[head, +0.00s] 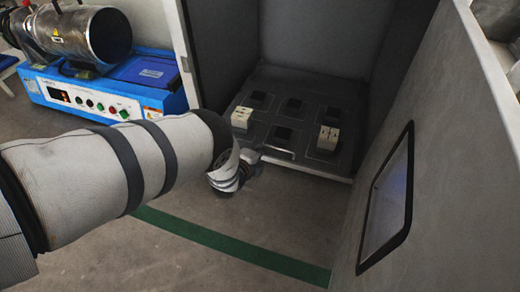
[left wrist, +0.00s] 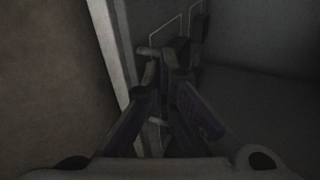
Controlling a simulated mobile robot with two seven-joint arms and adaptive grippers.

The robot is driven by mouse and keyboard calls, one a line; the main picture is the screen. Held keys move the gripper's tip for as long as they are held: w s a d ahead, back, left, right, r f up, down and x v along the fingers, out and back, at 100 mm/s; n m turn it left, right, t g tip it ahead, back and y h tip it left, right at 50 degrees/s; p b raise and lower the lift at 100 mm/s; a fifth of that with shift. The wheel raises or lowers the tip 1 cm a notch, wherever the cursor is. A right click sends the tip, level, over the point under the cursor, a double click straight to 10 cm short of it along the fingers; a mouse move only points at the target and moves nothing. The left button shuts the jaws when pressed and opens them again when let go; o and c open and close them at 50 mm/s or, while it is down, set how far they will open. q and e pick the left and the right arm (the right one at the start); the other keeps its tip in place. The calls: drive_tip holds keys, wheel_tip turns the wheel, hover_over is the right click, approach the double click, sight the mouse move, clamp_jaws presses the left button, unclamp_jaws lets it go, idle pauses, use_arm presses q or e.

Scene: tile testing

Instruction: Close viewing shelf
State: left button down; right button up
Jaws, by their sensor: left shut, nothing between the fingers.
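The viewing shelf (head: 276,128) is a dark tray low inside the open grey cabinet, with several black square slots and a pale front edge. Cream blocks stand on it at the left (head: 241,118) and the right (head: 328,138). My left gripper (head: 252,163) is shut and empty at the front left of the shelf, partly hidden by its own wrist. In the left wrist view the shut fingers (left wrist: 165,62) are beside the pale edge (left wrist: 112,45), close to the shelf's front; I cannot tell whether they touch it. My right gripper is not in view.
The cabinet door (head: 440,140) with a dark-framed window (head: 387,190) stands open at the right. A blue machine (head: 95,92) with a metal cylinder is at the upper left. Floor with a green stripe (head: 230,245) is clear in front.

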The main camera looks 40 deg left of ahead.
use_arm(q)
drive_tip(key=shift+w+a+b, duration=0.15)
drive_tip(key=shift+w+a, duration=0.05)
drive_tip(key=shift+w, duration=0.5)
drive_tip(key=shift+w+a+b, duration=0.15)
drive_tip(key=shift+w+a, duration=0.05)
drive_tip(key=shift+w, duration=0.5)
